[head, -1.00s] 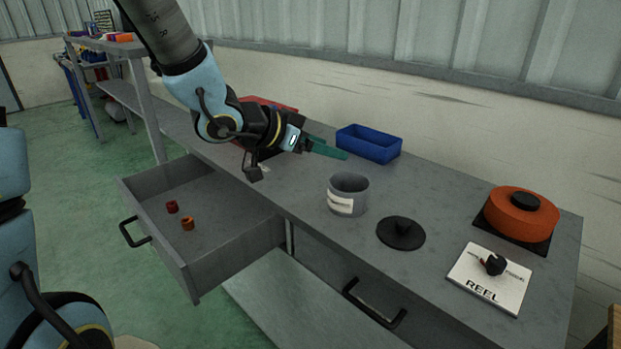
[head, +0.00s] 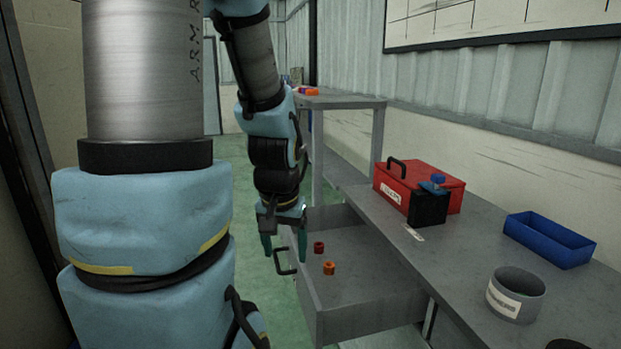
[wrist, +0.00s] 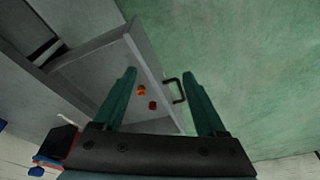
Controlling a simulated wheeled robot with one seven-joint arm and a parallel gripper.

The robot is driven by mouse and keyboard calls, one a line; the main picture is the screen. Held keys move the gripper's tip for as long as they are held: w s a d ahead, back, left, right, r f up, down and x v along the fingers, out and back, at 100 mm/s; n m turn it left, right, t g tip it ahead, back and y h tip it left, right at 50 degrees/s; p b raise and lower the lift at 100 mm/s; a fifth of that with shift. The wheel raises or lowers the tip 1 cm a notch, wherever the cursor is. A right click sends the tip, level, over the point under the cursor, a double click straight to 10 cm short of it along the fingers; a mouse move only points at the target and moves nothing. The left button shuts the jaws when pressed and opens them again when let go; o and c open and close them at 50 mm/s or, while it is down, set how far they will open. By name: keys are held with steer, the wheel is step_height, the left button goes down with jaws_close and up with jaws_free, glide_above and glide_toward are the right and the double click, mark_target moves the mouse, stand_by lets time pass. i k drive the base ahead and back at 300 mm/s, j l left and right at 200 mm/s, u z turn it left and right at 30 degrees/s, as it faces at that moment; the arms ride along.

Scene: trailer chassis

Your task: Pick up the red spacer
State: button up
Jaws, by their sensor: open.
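The red spacer (head: 319,247) is a small dark red ring lying in the open drawer (head: 375,308). An orange spacer (head: 329,268) lies close beside it. Both also show in the wrist view, the red one (wrist: 152,105) just below the orange one (wrist: 141,91), between my fingers in the picture. My gripper (head: 285,250) is open and empty, with green fingers pointing down. In the head view it hangs left of the red spacer, above the drawer's handle side. It appears well above the drawer and touches neither spacer.
The drawer has a black handle (head: 284,262) on its front and raised walls. On the bench stand a red toolbox (head: 433,183), a black block with a blue knob (head: 429,206), a blue bin (head: 549,240) and a grey labelled cup (head: 515,295). Green floor lies beyond the drawer front.

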mark_target(318, 246)
steer(key=z, duration=1.4)
steer(key=i+j, duration=0.15)
steer(key=j, duration=0.3)
steer(key=i+j+u, duration=0.1)
steer(key=j, duration=0.4)
steer(key=i+j, duration=0.15)
steer(key=j, duration=0.3)
steer(key=i+j, duration=0.15)
steer(key=j, duration=0.3)
steer(key=i+j+u, duration=0.1)
steer(key=j, duration=0.35)
steer(key=i+j, duration=0.25)
steer(key=j, duration=0.2)
steer(key=i+j+u, duration=0.1)
steer(key=j, duration=0.35)
steer(key=i+j, duration=0.25)
steer(key=j, duration=0.15)
